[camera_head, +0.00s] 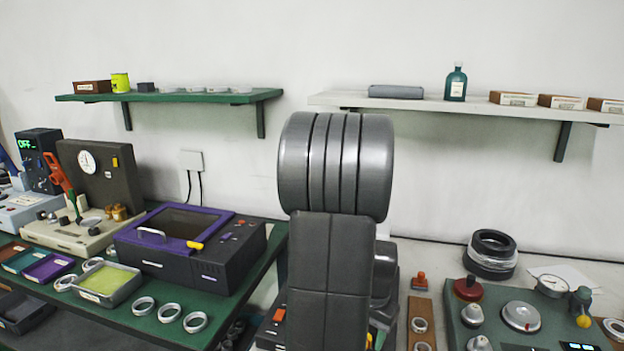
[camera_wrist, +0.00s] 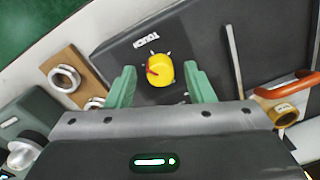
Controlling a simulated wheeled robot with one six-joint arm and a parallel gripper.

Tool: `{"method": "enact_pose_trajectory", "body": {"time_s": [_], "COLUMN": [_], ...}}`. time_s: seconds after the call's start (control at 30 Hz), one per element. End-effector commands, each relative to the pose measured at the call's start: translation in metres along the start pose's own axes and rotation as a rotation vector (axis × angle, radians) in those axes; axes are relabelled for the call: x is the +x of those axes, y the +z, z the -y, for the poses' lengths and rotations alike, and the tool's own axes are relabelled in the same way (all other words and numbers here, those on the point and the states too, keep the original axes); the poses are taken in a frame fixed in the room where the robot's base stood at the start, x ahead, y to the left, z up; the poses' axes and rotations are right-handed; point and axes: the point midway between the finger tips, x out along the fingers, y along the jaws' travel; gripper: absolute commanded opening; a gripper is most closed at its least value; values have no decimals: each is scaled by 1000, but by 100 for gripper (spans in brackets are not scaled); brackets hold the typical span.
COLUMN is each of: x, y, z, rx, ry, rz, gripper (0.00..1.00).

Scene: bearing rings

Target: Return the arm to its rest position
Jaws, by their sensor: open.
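My gripper (camera_wrist: 161,88) shows in the wrist view with its two green fingers spread apart and nothing between them. Beyond the fingers lies a dark grey box-like unit with a yellow round knob (camera_wrist: 160,70) that has a red mark. I cannot tell how far the fingers are above it. In the head view my arm stands folded upright in the middle and hides what is behind it. My gripper does not show clearly in the head view.
Left are a green bench with metal rings (camera_head: 170,312), a purple-lidded machine (camera_head: 190,245) and a yellow-green tray (camera_head: 106,284). Right is a grey panel with knobs (camera_head: 521,316) and stacked black rings (camera_head: 491,254). A green shelf (camera_head: 180,97) and a white shelf (camera_head: 430,104) hang behind.

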Motion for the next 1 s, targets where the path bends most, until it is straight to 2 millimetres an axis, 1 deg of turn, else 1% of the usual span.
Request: {"method": "enact_pose_trajectory", "body": {"time_s": [0.43, 0.57, 0.67, 0.77, 1.0], "x": [0, -7, -20, -38, -87], "y": [0, -1, -1, -1, -1], "z": [0, 0, 1, 0, 0], "rx": [-19, -8, 1, 0, 0], "ry": [0, -1, -3, -3, -2], "rz": [0, -3, -6, -6, -6], "gripper": [48, 48, 48, 48, 48]}}
